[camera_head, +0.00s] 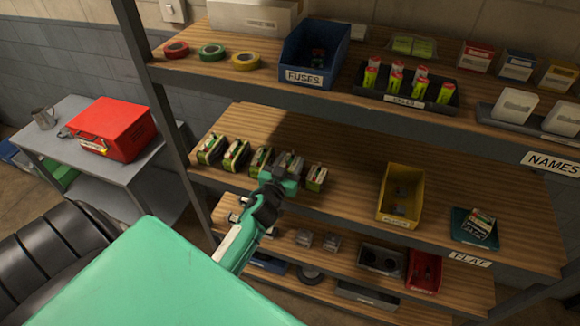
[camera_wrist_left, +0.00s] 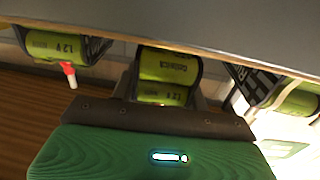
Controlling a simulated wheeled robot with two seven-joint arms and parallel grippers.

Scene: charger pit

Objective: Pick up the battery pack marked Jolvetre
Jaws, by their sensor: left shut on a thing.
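Several green battery packs stand in a row on the middle shelf; the left ones show at the end of the row (camera_head: 212,148), and the rightmost pack (camera_head: 316,177) stands just right of my gripper. My left gripper (camera_head: 282,182) reaches in from the front and is shut on the second pack from the right (camera_head: 293,162). In the left wrist view this green pack (camera_wrist_left: 168,68) sits between the fingers. Its printed name is too blurred to read surely, so I cannot tell whether it says Jolvetre. I cannot tell whether it is off the shelf. My right gripper is not in view.
Neighbouring packs stand close on both sides in the left wrist view, left (camera_wrist_left: 52,45) with a red-tipped lead (camera_wrist_left: 68,72), and right (camera_wrist_left: 295,100). A yellow bin (camera_head: 400,205) and a teal tray (camera_head: 462,232) stand further right. The shelf above overhangs the row.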

